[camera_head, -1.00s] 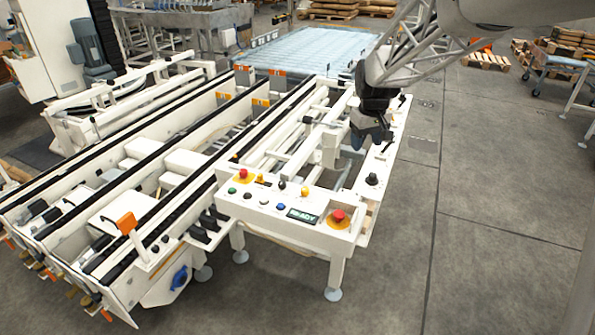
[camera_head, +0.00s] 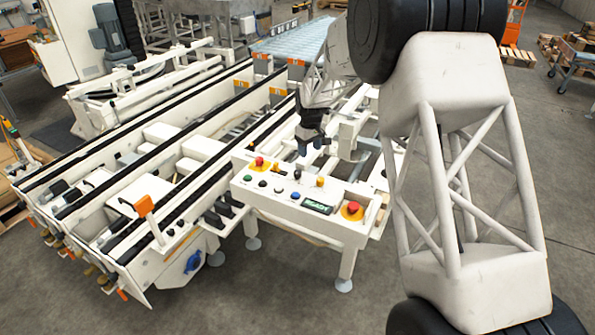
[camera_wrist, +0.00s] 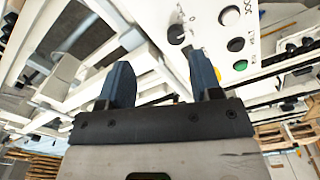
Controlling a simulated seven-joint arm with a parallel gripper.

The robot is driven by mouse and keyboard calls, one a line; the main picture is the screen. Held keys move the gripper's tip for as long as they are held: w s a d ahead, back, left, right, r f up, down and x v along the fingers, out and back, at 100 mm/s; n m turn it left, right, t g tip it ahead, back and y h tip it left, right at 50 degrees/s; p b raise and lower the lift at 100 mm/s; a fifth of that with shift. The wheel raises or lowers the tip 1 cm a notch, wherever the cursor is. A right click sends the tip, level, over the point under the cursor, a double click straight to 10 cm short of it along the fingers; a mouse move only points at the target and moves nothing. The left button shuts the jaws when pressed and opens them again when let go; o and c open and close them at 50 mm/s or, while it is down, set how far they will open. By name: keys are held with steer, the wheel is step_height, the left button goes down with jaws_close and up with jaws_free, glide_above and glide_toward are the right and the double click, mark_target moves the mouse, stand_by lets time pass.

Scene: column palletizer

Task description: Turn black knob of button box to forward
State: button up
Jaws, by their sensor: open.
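The white button box (camera_head: 325,211) stands at the near end of the conveyor frame in the head view. Its black knob (camera_head: 297,175) sits in the upper row between two yellow controls. My gripper (camera_head: 310,147) hangs above and behind the box's far edge, with blue fingers pointing down. In the wrist view my gripper (camera_wrist: 161,78) is open, with nothing between its fingers. There the black knob (camera_wrist: 176,34) is beyond the fingertips, apart from them, near the right finger. Which way the knob is turned is hard to tell.
Green (camera_head: 247,178), black, white and blue buttons line the front row, beside a lit display (camera_head: 317,206). White conveyor rails surround the box's far side. Open floor lies in front.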

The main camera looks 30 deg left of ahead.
glide_above(297, 171)
steer(key=shift+n, duration=0.4)
step_height(297, 171, down, 4)
steer(key=shift+d+f, duration=0.1)
steer(key=shift+f, duration=0.1)
steer(key=shift+f, duration=3.8)
steer(key=c, duration=0.9)
